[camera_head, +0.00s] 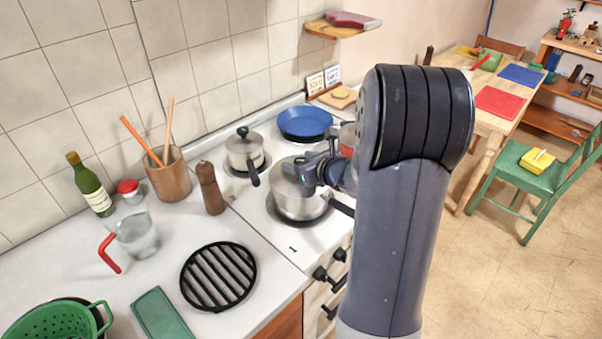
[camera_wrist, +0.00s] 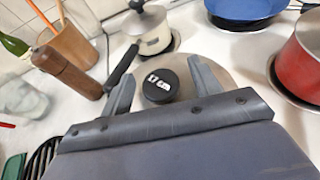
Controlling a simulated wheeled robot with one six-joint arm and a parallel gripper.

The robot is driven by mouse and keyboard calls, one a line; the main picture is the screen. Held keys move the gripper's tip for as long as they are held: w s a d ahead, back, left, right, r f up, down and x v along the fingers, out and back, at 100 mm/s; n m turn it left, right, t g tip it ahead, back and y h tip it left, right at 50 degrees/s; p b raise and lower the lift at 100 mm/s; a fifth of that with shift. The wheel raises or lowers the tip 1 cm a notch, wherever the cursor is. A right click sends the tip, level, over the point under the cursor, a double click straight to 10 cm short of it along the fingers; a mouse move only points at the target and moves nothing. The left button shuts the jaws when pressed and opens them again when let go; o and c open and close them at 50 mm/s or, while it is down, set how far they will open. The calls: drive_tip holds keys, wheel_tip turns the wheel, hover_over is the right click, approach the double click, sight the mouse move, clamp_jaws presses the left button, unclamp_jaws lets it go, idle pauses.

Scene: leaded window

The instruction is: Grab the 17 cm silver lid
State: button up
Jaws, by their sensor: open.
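The silver lid (camera_wrist: 229,78) sits on a silver pot (camera_head: 298,205) on the stove's front burner. Its black knob (camera_wrist: 160,86) bears the label "17 cm" in the wrist view. My gripper (camera_wrist: 160,73) is open, with one finger on each side of the knob and a visible gap at both sides. In the head view my gripper (camera_head: 299,169) is over the pot and hides part of the lid. I cannot tell how far the fingertips are above the lid.
A small cream pot (camera_head: 244,153) with a black handle stands just behind. A blue pan (camera_head: 305,122) is on the back burner, and a red pot (camera_wrist: 303,55) is close on the right. A wooden pepper mill (camera_head: 210,188) stands left of the stove.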

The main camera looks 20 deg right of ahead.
drive_tip(key=shift+c, duration=0.6)
drive_tip(key=c, duration=1)
drive_tip(key=shift+c, duration=0.3)
drive_tip(key=shift+r, duration=0.1)
